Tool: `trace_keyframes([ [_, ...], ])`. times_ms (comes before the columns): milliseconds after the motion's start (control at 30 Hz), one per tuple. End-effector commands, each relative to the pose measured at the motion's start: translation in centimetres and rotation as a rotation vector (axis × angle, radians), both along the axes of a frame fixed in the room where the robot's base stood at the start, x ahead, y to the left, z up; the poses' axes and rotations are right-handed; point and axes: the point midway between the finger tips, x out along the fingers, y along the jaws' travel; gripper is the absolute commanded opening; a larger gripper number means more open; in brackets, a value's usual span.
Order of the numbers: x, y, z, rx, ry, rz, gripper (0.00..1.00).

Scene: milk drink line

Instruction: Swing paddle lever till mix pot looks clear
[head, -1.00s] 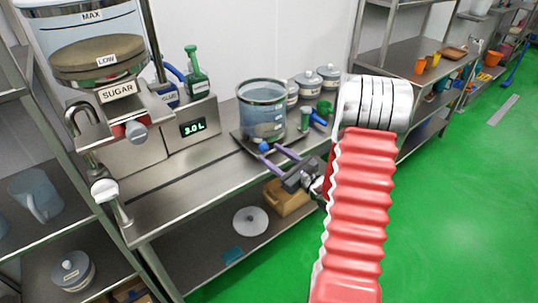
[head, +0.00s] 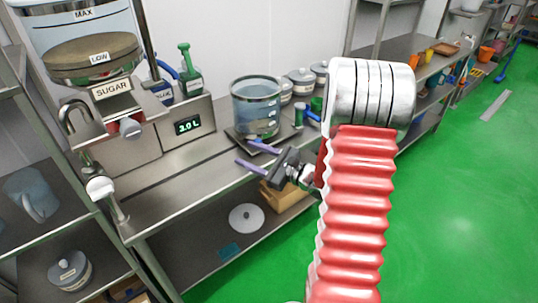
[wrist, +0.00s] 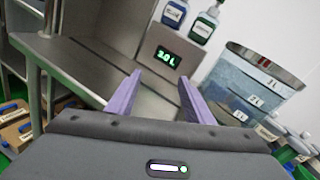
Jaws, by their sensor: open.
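The mix pot (head: 256,106) is a clear cylinder on a dark base on the steel bench, with pale bluish liquid inside. It also shows at the right of the wrist view (wrist: 245,82), with litre marks on its wall. I cannot tell how evenly mixed the liquid is. My gripper (head: 243,152) is open, its two purple fingers spread and pointing left in front of the pot. In the wrist view my gripper (wrist: 159,78) has nothing between its fingers, and bare bench lies beyond. The paddle lever's blue knob cannot be made out now.
A sugar dispenser (head: 93,58) stands at the left above a panel with a green display (head: 187,125). Green and blue bottles (head: 190,75) stand behind. Lidded jars (head: 302,80) are right of the pot. The bench front between dispenser and pot is clear.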

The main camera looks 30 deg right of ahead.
Motion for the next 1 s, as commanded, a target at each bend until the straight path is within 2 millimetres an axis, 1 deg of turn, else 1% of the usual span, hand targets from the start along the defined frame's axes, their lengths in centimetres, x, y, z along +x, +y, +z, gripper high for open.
trace_keyframes([
  [33,-0.2,2.2,1.2,-0.041,-0.004,0.064,0.47],
  [200,-2.1,9.1,3.6,-0.191,0.003,0.283,0.47],
  [300,-3.8,12.7,4.5,-0.287,0.004,0.403,0.47],
  [367,-4.9,14.6,5.0,-0.347,0.005,0.473,0.47],
  [400,-5.7,15.8,5.3,-0.389,0.003,0.52,0.47],
  [500,-7.9,18.4,5.8,-0.497,0.0,0.63,0.47],
  [600,-10.2,20.5,6.1,-0.61,-0.006,0.734,0.47],
  [733,-13.2,22.5,6.3,-0.765,-0.017,0.86,0.47],
  [900,-16.9,23.9,6.4,-0.98,-0.04,1.008,0.47],
  [1000,-18.9,24.1,6.4,-1.113,-0.057,1.083,0.47],
])
